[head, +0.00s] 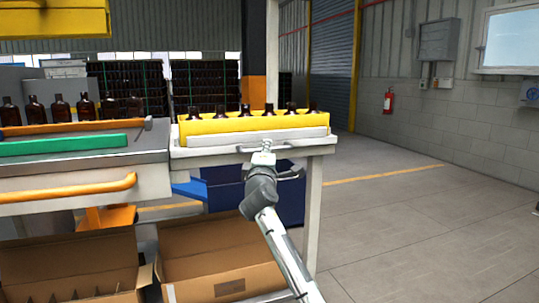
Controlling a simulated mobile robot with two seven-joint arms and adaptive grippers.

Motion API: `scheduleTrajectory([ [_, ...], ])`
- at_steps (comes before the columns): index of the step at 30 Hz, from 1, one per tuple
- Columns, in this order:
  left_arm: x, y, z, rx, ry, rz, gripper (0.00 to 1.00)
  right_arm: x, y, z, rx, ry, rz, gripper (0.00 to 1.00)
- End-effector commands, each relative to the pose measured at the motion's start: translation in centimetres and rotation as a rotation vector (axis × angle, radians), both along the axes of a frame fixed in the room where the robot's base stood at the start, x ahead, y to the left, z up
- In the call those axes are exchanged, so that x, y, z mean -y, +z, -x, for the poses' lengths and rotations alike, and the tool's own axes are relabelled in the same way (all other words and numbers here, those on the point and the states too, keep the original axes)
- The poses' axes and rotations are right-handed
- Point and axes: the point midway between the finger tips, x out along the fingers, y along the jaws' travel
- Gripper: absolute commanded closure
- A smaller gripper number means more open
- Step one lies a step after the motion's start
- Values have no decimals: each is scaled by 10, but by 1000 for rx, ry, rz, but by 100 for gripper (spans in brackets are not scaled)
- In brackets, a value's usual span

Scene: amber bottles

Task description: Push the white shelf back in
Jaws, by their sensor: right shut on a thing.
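The white shelf (228,139) is at table height in the middle of the head view. It has a pale front edge with a thin bar handle (247,149) on it. Behind that edge is a yellow holder (222,126) with several amber bottles (245,109) standing in a row. My right gripper (264,149) reaches up from below and is shut on the handle at the front. Its fingertips are small and partly hard to make out. My left gripper is not in view.
On the left is a metal table (88,160) with a green strip (62,145), an orange rail (70,189) and more amber bottles (60,108). Open cardboard boxes (218,258) stand below. The floor (420,240) on the right is clear.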

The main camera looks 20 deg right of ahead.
Motion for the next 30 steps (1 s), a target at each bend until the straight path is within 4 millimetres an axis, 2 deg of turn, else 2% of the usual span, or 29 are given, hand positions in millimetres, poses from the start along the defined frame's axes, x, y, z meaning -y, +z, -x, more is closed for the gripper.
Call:
scheduleTrajectory([
  [3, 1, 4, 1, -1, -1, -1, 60, 0, 1, -9, 2, 1, 0, 100],
  [10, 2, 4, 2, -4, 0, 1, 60, -1, 1, -9, 2, 2, -1, 100],
  [11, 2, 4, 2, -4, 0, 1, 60, -1, 1, -9, 3, 2, -1, 87],
  [16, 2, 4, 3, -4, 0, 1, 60, -1, 1, -9, 1, 1, 0, 66],
  [26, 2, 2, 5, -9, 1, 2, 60, -1, 0, -7, 1, 1, 0, 66],
  [30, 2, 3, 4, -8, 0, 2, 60, -7, -3, 7, 0, 2, -1, 66],
])
